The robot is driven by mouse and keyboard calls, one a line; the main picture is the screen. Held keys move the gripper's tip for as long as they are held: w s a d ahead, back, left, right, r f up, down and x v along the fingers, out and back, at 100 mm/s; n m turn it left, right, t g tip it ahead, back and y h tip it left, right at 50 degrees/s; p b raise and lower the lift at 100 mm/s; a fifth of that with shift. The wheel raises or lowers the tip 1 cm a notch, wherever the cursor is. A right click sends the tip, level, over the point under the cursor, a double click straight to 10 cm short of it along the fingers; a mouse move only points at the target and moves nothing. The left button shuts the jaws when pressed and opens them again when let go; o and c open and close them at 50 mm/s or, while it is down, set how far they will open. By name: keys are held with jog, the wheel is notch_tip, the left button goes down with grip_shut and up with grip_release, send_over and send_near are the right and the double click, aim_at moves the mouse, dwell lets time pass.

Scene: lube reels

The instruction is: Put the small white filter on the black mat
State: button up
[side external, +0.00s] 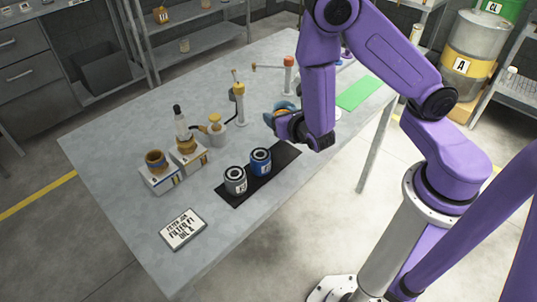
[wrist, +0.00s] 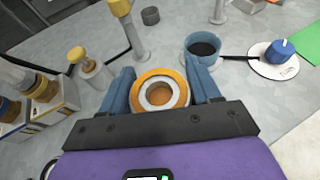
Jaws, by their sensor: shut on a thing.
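My gripper (side external: 285,114) is over the table, beyond the far end of the black mat (side external: 284,161). In the wrist view its blue fingers (wrist: 160,94) are shut on a round filter-like piece (wrist: 179,94) with an orange rim and a pale ring on top. The body of this piece is hidden, so I cannot tell whether its side is white. On the mat stand a grey-white can-shaped filter (side external: 236,183) and a blue one (side external: 260,164), both upright. The mat's far end is bare.
A blue cup (wrist: 201,48) with dark contents and a white saucer (wrist: 262,62) stand beyond my gripper. A yellow-topped pump bottle (side external: 216,134) and yellow-topped post (side external: 239,103) stand left. A label card (side external: 183,229) lies at the near corner; a green mat (side external: 356,93) lies farther back.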

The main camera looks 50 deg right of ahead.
jog(key=shift+f, duration=3.6)
jog(key=o, duration=0.9)
jog(key=shift+f, duration=0.15)
jog(key=shift+o, duration=0.2)
